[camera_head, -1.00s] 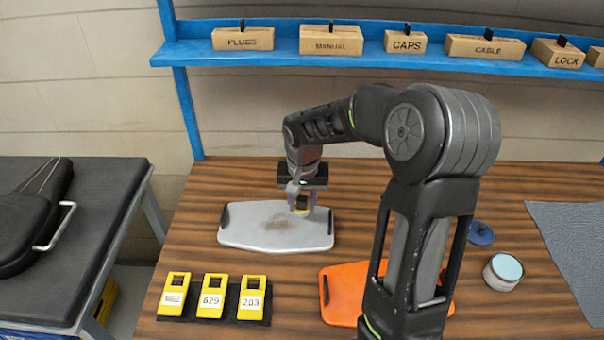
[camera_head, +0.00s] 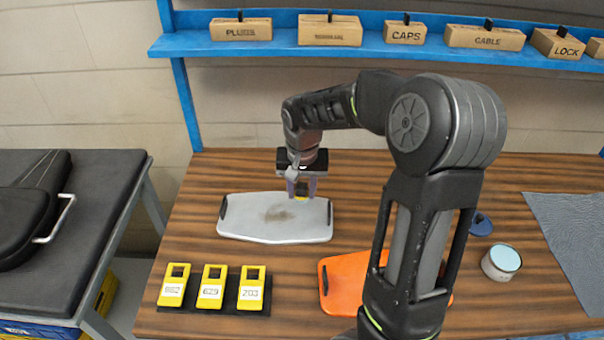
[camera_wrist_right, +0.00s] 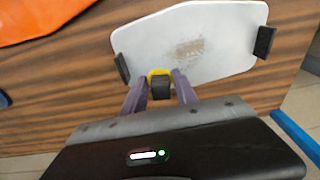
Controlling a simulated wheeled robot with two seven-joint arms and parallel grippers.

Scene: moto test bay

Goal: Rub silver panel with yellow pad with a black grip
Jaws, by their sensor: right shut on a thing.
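The silver panel (camera_head: 255,229) lies on the wooden bench with a brown smudge (camera_head: 279,213) near its middle. It also shows in the wrist view (camera_wrist_right: 215,62), with black clips at its two ends. My right gripper (camera_head: 302,188) is shut on the yellow pad (camera_head: 302,197) by its black grip (camera_wrist_right: 160,90). The pad is at the panel's far edge in the head view, off the smudge. I cannot tell whether it touches the panel. The gripper hides part of the pad. My left gripper is not in view.
An orange panel (camera_head: 345,276) lies nearer, partly behind my right arm. Several yellow tags (camera_head: 211,290) stand front left. A round tin (camera_head: 501,262), a blue object (camera_head: 481,224) and a grey cloth (camera_head: 575,235) lie right. A blue shelf (camera_head: 370,50) with labelled boxes spans the back.

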